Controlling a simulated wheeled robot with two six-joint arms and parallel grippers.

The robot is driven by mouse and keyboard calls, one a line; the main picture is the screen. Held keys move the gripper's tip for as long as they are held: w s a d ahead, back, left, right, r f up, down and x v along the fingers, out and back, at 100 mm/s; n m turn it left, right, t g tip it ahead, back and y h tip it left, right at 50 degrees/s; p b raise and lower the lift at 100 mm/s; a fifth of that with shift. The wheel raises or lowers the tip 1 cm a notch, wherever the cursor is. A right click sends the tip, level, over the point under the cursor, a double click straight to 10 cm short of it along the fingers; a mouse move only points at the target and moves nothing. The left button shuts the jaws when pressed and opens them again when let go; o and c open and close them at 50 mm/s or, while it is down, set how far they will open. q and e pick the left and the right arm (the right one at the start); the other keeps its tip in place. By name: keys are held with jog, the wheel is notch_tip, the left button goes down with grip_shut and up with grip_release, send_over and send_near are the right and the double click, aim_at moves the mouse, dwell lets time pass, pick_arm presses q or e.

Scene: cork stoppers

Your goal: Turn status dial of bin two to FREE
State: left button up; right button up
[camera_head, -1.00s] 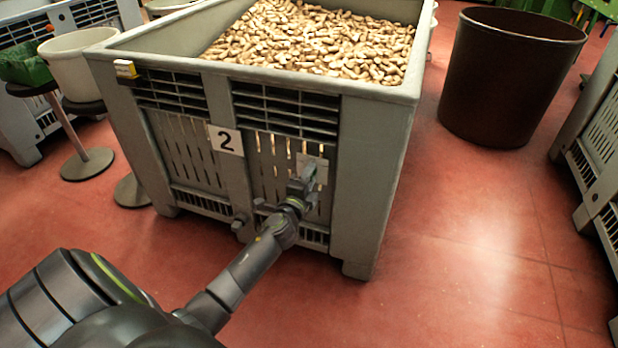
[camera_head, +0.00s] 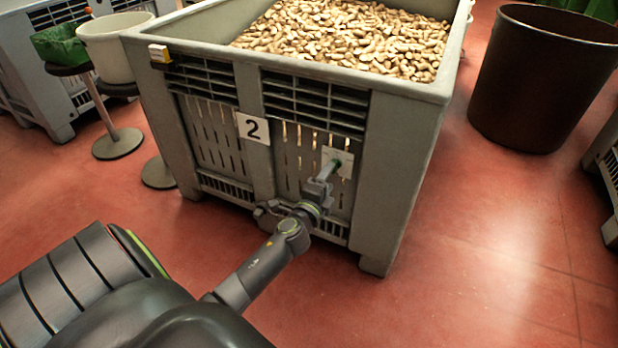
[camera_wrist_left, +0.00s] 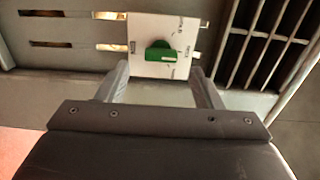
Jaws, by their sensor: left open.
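Bin two is a large grey slatted crate (camera_head: 392,150) filled with corks, with a white "2" label (camera_head: 253,128) on its front. Its status dial is a green knob (camera_wrist_left: 160,54) on a white plate (camera_wrist_left: 180,28), facing the left wrist camera. The small lettering around the knob is too blurred to read. In the head view the plate (camera_head: 345,157) is partly behind my left gripper (camera_head: 330,172). In the left wrist view my left gripper (camera_wrist_left: 160,72) is open, with one finger on each side of the knob, apart from it. My right gripper is not in view.
A brown round tub (camera_head: 540,80) stands on the red floor at the right. A white bucket (camera_head: 108,45) and a green container (camera_head: 60,45) are on stands at the left. Another grey crate (camera_head: 605,160) is at the right edge. Open floor (camera_head: 470,260) lies right of bin two.

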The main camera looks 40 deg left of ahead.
pick_arm(q)
jog(key=v, duration=1.3)
jog(key=shift+d, duration=0.1)
